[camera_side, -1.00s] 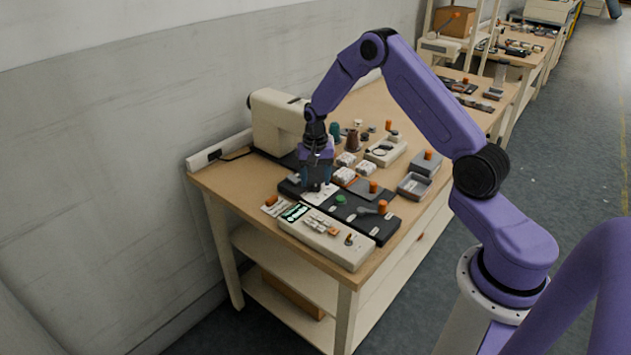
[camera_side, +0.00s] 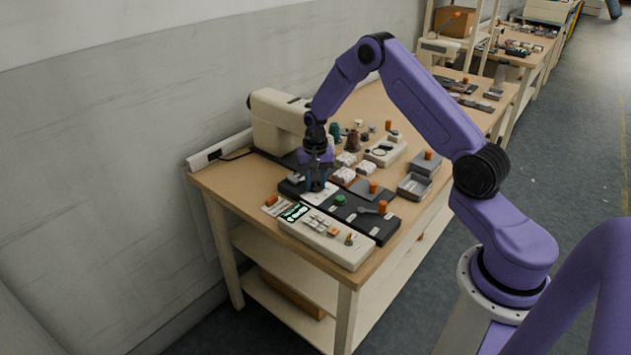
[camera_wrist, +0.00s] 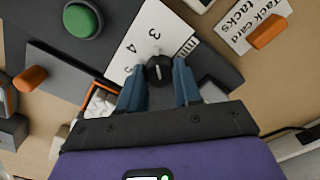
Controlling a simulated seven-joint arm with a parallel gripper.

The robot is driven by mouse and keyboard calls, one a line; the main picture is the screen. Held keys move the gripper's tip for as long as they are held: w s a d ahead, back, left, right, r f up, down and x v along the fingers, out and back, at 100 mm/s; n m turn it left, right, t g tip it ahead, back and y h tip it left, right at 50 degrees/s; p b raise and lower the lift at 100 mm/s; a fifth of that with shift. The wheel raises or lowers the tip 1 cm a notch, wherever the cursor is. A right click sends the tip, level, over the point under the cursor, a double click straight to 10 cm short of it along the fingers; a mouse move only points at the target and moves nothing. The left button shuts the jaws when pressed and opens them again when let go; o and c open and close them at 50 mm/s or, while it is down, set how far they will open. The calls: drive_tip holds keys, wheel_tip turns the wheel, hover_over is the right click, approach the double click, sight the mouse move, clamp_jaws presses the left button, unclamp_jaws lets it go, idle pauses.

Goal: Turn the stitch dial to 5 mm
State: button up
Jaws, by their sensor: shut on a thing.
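The stitch dial is a small black knob (camera_wrist: 160,71) with a pale line on top, on a white scale plate (camera_wrist: 134,47) in the wrist view. The digits 3 and 4 show on the plate, and a third digit is partly hidden by a finger. The line points roughly up in the picture, towards the 3 side; the exact reading is unclear. My gripper (camera_wrist: 161,78) has its blue fingers on both sides of the knob, shut on it. In the side view my gripper (camera_side: 317,184) is down at the plate and hides the knob.
A green button (camera_wrist: 82,20) sits beside the plate on the dark base. A tack card (camera_wrist: 250,24) with an orange piece lies at the right. In the side view a cream box with a display (camera_side: 327,243) stands in front, and a sewing machine (camera_side: 277,120) behind.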

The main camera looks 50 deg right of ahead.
drive_tip(key=n, duration=0.8)
drive_tip(key=shift+n, duration=0.4)
drive_tip(key=n, duration=0.4)
drive_tip(key=shift+n, duration=2.3)
drive_tip(key=o, duration=1)
drive_tip(key=shift+o, duration=0.2)
